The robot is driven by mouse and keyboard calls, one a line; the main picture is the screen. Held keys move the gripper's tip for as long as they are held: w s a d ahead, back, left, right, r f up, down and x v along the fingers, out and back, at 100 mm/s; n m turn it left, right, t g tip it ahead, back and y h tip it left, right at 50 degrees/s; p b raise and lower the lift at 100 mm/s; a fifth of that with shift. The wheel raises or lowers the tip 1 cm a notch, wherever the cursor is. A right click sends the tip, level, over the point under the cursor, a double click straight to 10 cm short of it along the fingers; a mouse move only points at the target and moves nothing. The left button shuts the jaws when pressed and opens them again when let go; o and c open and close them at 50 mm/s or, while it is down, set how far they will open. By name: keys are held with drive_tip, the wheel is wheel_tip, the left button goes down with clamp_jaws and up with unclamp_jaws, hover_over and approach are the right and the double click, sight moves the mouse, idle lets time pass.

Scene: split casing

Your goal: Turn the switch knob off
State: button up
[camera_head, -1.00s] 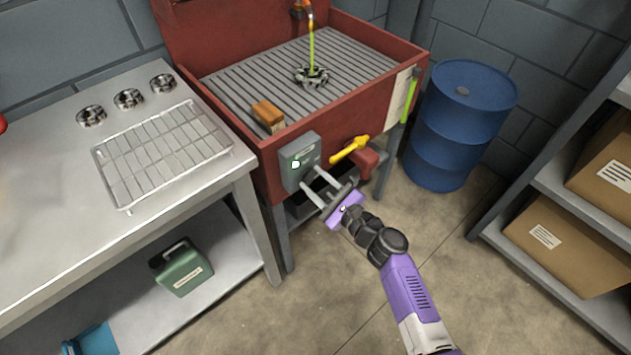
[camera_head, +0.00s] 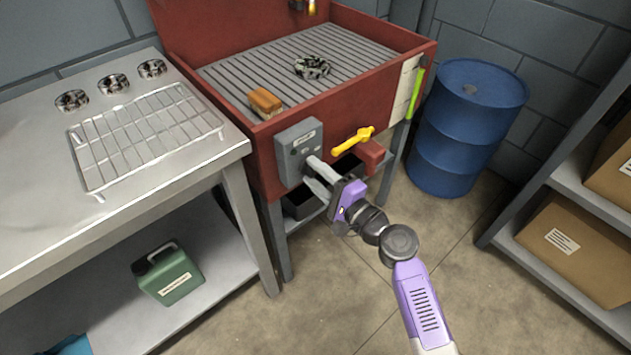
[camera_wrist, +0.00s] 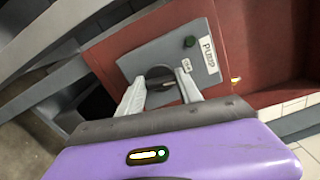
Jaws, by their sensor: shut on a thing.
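The grey switch box (camera_head: 293,138) is on the front of the red wash basin (camera_head: 345,112). In the wrist view the box (camera_wrist: 205,70) carries a "PUMP" label and a dark, unlit green lamp (camera_wrist: 190,41). My gripper (camera_head: 313,174) is at the lower part of the box. In the wrist view its two pale fingers (camera_wrist: 163,86) straddle the dark switch knob (camera_wrist: 158,72) and are shut on it. The knob is mostly hidden in the head view. The gripper is rolled, one finger above the other in the head view. No liquid stream falls above the drain (camera_head: 312,68).
A yellow valve handle (camera_head: 352,140) sits just right of the gripper. A steel bench (camera_head: 40,200) is at left, a blue barrel (camera_head: 455,150) at right. The floor between is clear.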

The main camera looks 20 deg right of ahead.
drive_tip(key=shift+f+n+b, duration=0.15)
drive_tip(key=shift+n+b, duration=0.75)
drive_tip(key=shift+n, duration=0.2)
drive_tip(key=o, duration=1.4)
drive_tip(key=v, duration=0.7)
drive_tip(key=shift+s, duration=0.4)
